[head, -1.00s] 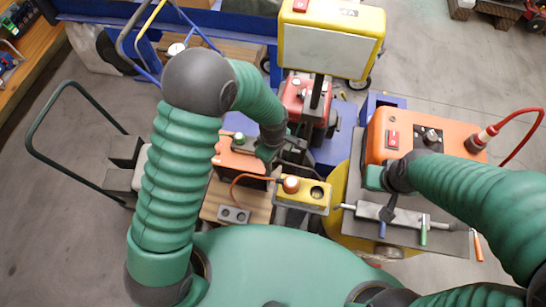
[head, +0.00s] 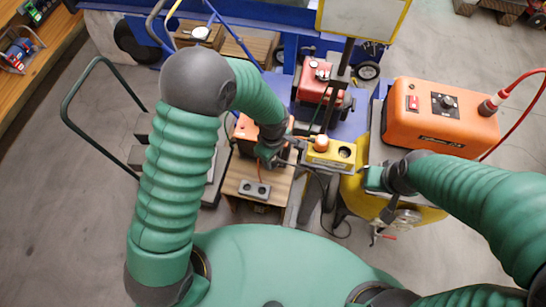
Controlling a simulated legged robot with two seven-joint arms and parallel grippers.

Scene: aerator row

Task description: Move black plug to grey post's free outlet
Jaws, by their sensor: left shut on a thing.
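My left gripper (head: 283,154) is shut just left of the yellow outlet box (head: 320,160). What it holds is mostly hidden by the gripper; a black cable (head: 323,182) runs from beside it down toward the floor, so it may be the black plug. The yellow box has an orange-topped plug (head: 321,143) in its left hole and an empty dark hole (head: 345,152) at its right. A grey two-hole outlet block (head: 254,189) lies on the wooden board. My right gripper (head: 374,179) is right of the box; its fingers are unclear.
An orange machine (head: 440,112) with a red cable (head: 525,115) stands at the right. A wooden board (head: 270,205) lies below my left gripper. A green cart handle (head: 68,110) is at the left, with bare floor around it.

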